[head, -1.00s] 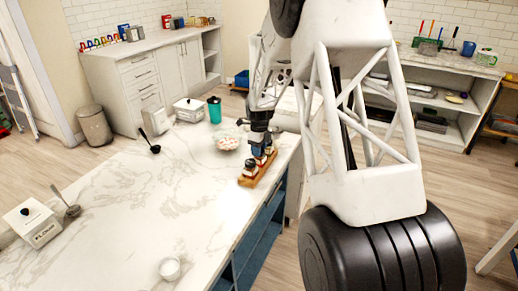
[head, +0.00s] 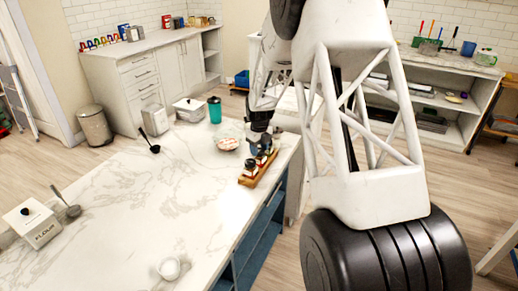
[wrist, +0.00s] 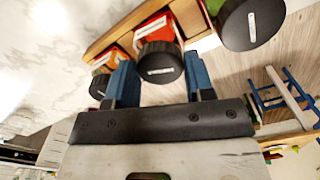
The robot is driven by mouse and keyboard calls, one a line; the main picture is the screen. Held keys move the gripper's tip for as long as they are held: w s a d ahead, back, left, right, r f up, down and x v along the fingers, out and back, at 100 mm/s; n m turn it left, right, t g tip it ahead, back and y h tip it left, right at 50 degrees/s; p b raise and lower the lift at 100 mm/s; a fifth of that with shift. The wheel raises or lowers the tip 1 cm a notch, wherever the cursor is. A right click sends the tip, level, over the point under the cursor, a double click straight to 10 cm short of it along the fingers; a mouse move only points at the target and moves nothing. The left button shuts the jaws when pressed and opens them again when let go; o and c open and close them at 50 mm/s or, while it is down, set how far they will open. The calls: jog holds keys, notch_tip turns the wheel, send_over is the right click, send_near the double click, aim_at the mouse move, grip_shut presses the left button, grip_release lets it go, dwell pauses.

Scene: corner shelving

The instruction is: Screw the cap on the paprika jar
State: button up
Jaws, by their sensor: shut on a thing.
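A wooden spice rack (head: 246,182) stands near the counter's right edge with small jars in it; it also shows at the top of the wrist view (wrist: 112,38). In the wrist view the middle jar (wrist: 153,27) has a red label, and a black cap (wrist: 160,67) with a pale label covers its near end. My gripper (wrist: 158,60) has its blue fingers on either side of this cap, shut on it. I cannot read the labels, so I cannot tell which jar is paprika. In the head view my gripper (head: 263,143) is over the rack and partly hides the jars.
Other black caps are close by on the left (wrist: 100,87) and right (wrist: 252,24). A glass bowl (head: 228,142), a teal cup (head: 214,110) and a black ladle (head: 153,147) are on the counter. The counter's middle is clear.

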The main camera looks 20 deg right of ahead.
jog(key=o, duration=1)
jog(key=shift+r, duration=0.1)
jog(key=shift+r, duration=3.8)
